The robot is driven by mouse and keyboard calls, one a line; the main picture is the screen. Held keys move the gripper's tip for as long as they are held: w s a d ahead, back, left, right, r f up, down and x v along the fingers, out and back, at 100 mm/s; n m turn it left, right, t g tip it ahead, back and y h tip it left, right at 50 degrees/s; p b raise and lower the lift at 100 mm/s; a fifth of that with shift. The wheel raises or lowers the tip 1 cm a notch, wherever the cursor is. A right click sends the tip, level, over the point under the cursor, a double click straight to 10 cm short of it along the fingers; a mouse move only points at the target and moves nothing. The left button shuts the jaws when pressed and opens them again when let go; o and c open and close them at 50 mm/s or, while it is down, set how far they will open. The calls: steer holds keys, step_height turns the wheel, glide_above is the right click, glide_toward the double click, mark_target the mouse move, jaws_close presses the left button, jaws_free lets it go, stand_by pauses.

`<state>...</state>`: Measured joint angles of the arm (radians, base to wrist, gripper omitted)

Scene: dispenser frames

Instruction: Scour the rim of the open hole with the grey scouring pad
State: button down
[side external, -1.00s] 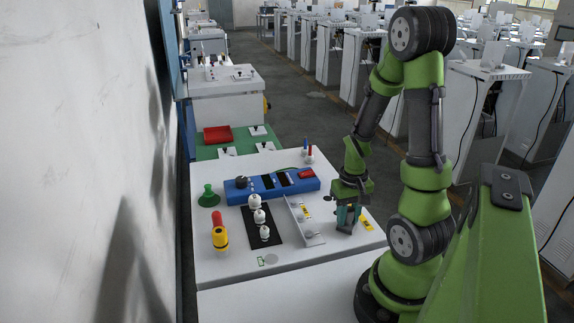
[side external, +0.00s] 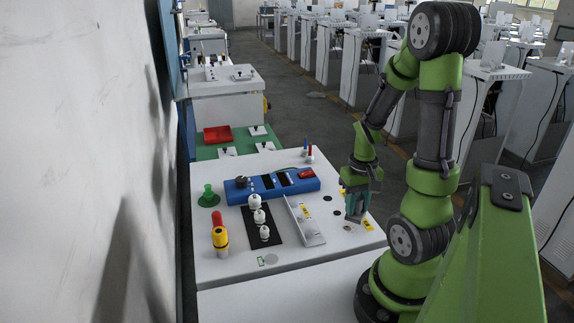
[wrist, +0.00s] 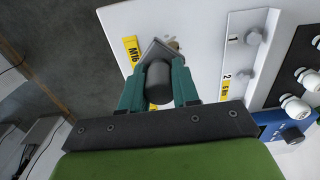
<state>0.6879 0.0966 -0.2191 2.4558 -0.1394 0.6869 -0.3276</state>
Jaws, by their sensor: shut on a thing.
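My gripper (wrist: 159,90) is shut on the grey scouring pad in the wrist view. The pad has a dark grey round grip (wrist: 159,84) between the teal fingers and a flat grey square (wrist: 153,50) beyond it. A small brownish round spot (wrist: 175,45) shows at the square's edge, partly hidden by it; I cannot tell if this is the open hole's rim. In the side view my gripper (side external: 354,217) is low over the right part of the white table, beside a brownish spot (side external: 347,228). I cannot tell whether the pad touches the table.
A yellow M16 label (wrist: 132,50) lies beside the pad. An angled metal rail (side external: 304,220) with numbered yellow labels stands left of my gripper. Beyond it are a black mat (side external: 260,240) with white knobbed pieces and a blue box (side external: 272,185). Dark round spots (side external: 337,213) lie between.

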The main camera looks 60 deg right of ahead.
mark_target(358, 197)
steer(key=shift+r, duration=2.45)
steer(key=shift+w+a+f, duration=0.1)
steer(key=shift+w+a, duration=0.15)
steer(key=shift+w, duration=0.05)
steer(key=w+a+r+n, duration=0.4)
steer(key=w+a, duration=0.5)
steer(key=w, duration=0.1)
steer(key=w+a+r+n, duration=0.5)
steer(key=w+a, duration=0.5)
steer(key=shift+w+a, duration=0.2)
steer(key=shift+w, duration=0.05)
steer(key=shift+r, duration=0.1)
